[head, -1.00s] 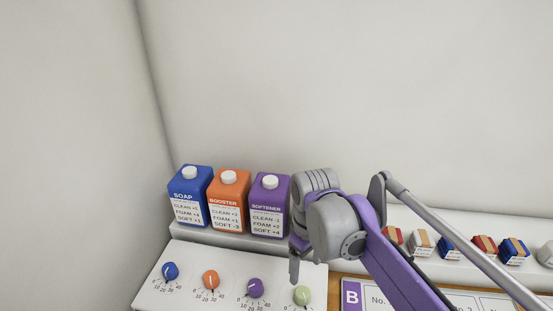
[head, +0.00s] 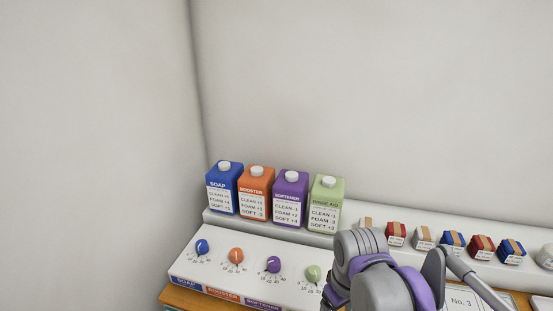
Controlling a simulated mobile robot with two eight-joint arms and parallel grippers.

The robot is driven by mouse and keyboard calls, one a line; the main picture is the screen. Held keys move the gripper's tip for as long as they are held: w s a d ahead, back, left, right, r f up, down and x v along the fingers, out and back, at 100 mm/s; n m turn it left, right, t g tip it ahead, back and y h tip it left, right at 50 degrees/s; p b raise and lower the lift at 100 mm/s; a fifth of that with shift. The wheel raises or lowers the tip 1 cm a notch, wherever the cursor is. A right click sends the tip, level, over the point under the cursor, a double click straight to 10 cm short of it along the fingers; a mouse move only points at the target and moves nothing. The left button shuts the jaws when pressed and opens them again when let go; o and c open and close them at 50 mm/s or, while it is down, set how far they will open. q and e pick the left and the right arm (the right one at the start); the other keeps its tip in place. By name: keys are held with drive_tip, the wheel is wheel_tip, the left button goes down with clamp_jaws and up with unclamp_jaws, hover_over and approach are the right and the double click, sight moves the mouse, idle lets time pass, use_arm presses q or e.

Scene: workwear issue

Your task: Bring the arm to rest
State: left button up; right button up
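One arm of mine, grey and purple, comes in from the lower right of the head view. Its links fill the lower right part of the picture, in front of the shelf and the dial panel's right end. Its fingertips are below the picture edge or hidden behind the links, so I cannot see what the gripper does. My other arm is not in view.
Blue soap (head: 224,189), orange booster (head: 256,193), purple softener (head: 290,199) and green rinse aid (head: 325,205) stand on a white ledge. Before them is a white panel (head: 215,269) with coloured dials. Small banded blocks (head: 453,241) line the ledge at right.

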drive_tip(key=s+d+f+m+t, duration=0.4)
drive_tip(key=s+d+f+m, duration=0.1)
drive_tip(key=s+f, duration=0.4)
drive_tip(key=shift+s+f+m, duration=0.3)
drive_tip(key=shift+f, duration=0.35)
